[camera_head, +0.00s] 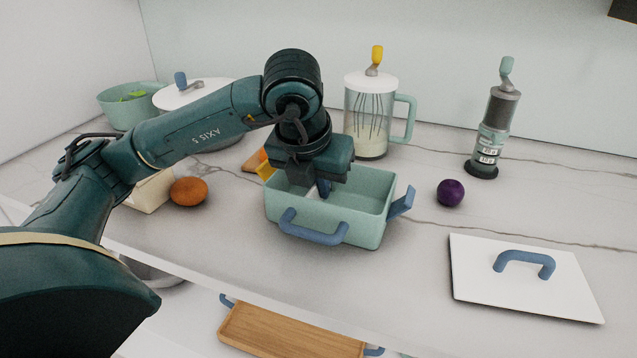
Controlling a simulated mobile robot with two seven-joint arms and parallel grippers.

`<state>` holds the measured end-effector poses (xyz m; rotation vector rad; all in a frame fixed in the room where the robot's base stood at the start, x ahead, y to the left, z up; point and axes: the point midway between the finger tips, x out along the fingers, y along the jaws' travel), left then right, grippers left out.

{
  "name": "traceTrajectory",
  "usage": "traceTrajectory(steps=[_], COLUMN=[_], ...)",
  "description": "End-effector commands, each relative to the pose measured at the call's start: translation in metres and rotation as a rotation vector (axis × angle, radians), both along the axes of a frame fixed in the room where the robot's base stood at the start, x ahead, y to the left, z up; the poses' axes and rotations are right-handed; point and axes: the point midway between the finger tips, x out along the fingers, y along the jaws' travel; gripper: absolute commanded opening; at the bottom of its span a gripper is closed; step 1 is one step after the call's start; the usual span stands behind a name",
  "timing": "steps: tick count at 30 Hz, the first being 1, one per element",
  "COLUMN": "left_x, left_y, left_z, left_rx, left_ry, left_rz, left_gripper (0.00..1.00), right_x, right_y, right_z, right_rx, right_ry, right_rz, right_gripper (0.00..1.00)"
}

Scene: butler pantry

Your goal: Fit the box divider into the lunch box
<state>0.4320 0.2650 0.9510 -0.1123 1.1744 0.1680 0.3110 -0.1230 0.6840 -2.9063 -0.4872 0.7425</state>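The lunch box (360,232) is an open mint-green box on the marble counter, with a blue handle on its front and a blue flap at its right end. My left gripper (319,184) points down into the left half of the box from above. Its dark body hides much of the box's left interior. The divider is not otherwise clearly visible. The finger gap is hidden. My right gripper is out of view.
A white lid (485,284) with a blue handle lies at right. A purple ball-like item (450,193), a grinder (494,130) and a whisk jug (371,115) stand behind. An orange fruit (188,191) sits at left. A wooden tray (290,335) is below the counter edge.

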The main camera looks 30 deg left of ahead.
Motion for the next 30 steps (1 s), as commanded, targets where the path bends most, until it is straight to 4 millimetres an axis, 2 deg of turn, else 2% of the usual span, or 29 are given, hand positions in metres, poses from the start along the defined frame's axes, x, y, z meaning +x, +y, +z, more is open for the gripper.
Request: traceTrajectory(steps=[17,18,27,30], left_x=[0.0000,0.0000,0.0000,0.0000], left_y=[0.0000,0.0000,0.0000,0.0000], left_z=[-0.0027,-0.0027,-0.0029,-0.0029], left_rx=[-0.001,-0.001,0.000,0.000], left_ry=[-0.001,-0.001,0.000,0.000], left_rz=[0.000,0.000,0.000,0.000], left_gripper=[0.00,0.06,0.30,0.30], right_x=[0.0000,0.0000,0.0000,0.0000], right_y=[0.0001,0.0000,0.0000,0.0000], right_z=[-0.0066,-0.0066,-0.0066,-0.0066], right_rx=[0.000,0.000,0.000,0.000], right_ry=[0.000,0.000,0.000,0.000], right_rz=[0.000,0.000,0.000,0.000], right_gripper=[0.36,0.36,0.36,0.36])
